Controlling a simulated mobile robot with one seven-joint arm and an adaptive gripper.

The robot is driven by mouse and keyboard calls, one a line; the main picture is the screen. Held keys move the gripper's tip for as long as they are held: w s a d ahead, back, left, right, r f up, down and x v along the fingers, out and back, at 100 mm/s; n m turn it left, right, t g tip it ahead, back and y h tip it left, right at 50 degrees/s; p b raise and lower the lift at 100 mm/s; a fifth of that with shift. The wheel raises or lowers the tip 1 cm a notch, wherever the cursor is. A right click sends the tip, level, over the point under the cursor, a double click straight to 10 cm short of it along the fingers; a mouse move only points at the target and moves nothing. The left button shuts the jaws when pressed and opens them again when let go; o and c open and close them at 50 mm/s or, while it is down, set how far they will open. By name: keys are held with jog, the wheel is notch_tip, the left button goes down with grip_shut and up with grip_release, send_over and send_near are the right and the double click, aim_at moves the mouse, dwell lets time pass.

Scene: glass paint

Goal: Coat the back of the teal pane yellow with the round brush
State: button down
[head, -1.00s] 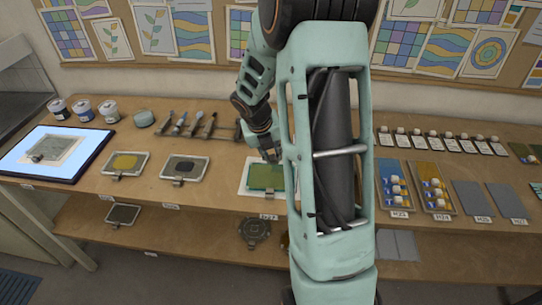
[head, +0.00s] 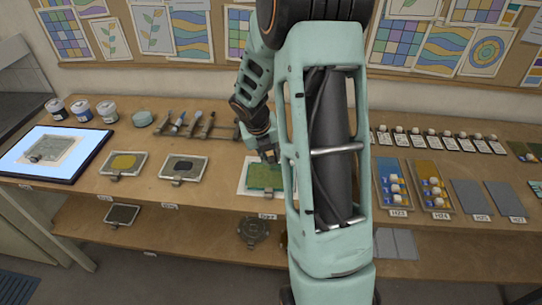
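The green-teal pane (head: 264,177) lies on a white sheet (head: 246,183) at the front middle of the bench, partly hidden by my arm. My gripper (head: 268,156) points down over the pane's back edge. Its fingers are small and dark here, so I cannot tell whether they are open or shut or hold a brush. Several brushes (head: 179,121) lie on a rack behind; I cannot pick out the round one. A tray with yellow paint (head: 124,162) stands left of the pane, and a tray with a dark patch (head: 184,167) stands between them.
A lit panel (head: 55,151) with a grey sheet and several jars (head: 82,110) are at the left. Right of my arm stand trays with small bottles (head: 432,186), grey plates (head: 475,198) and a row of labelled cards (head: 448,144). A lower shelf (head: 180,232) runs beneath.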

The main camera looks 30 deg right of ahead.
jog(key=shift+f, duration=0.15)
jog(key=shift+d, duration=0.1)
jog(key=s+d, duration=0.2)
jog(key=d, duration=0.1)
jog(key=s+d, duration=0.1)
jog(key=d, duration=0.1)
jog(key=shift+s, duration=0.1)
dwell(0.8)
jog(key=shift+r, duration=2.6)
